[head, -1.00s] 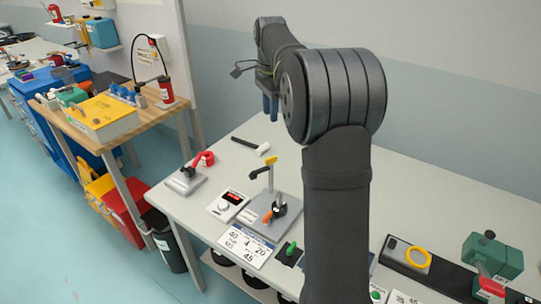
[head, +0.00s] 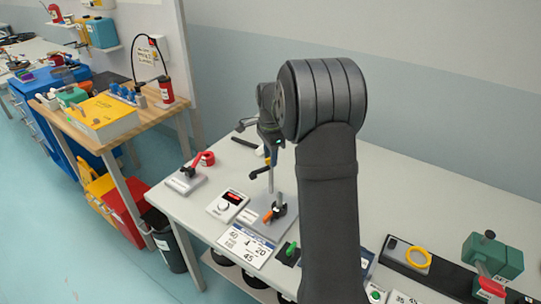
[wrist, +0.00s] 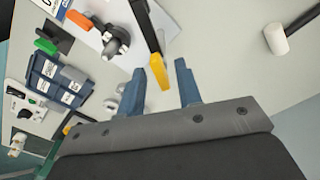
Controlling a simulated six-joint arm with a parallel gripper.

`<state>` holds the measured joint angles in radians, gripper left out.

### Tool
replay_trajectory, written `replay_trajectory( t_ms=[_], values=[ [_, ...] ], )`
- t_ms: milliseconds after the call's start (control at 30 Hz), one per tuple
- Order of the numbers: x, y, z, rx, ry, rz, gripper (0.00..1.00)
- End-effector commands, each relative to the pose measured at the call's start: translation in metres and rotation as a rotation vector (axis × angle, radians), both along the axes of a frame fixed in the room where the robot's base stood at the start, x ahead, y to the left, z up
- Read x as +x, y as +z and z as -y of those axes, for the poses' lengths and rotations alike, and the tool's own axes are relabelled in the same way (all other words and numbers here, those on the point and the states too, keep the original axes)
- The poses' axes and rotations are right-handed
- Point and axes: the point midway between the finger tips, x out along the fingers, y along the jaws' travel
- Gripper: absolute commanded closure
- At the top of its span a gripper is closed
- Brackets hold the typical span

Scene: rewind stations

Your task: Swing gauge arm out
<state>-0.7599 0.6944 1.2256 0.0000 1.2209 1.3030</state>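The gauge arm (head: 260,171) is a black bar on a grey post (head: 271,183) that rises from a grey plate (head: 285,222) on the bench. In the wrist view, the black gauge arm (wrist: 146,25) ends in a yellow tip (wrist: 158,72). My gripper (wrist: 160,70) is open, with its blue fingers on either side of the yellow tip's near end. I cannot tell whether either finger touches it. In the head view my gripper (head: 270,146) is just above and behind the post, partly hidden by my arm, and covers most of the tip.
A hammer with a white head (wrist: 276,38) lies behind the gauge. An orange lever (head: 267,215) sits at the post's foot. The bench's back right is clear.

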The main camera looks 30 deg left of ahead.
Motion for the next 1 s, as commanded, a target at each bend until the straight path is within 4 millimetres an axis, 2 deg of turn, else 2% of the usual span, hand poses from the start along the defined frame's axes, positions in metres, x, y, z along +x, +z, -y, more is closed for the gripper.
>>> replay_trajectory(
  t_ms=[233, 267, 400, 667, 1000],
  values=[
    [-0.0001, -0.0009, 0.0001, 0.0, 0.0, 0.0, 0.68],
    [-0.0001, -0.0008, 0.0001, 0.0, 0.0, 0.0, 0.72],
    [-0.0001, -0.0007, 0.0001, 0.0, 0.0, 0.0, 1.0],
    [-0.0001, -0.0005, 0.0, 0.0, -0.009, 0.0, 1.0],
    [0.0001, -0.0003, -0.0003, 0.0, -0.137, 0.0, 1.0]
  ],
)
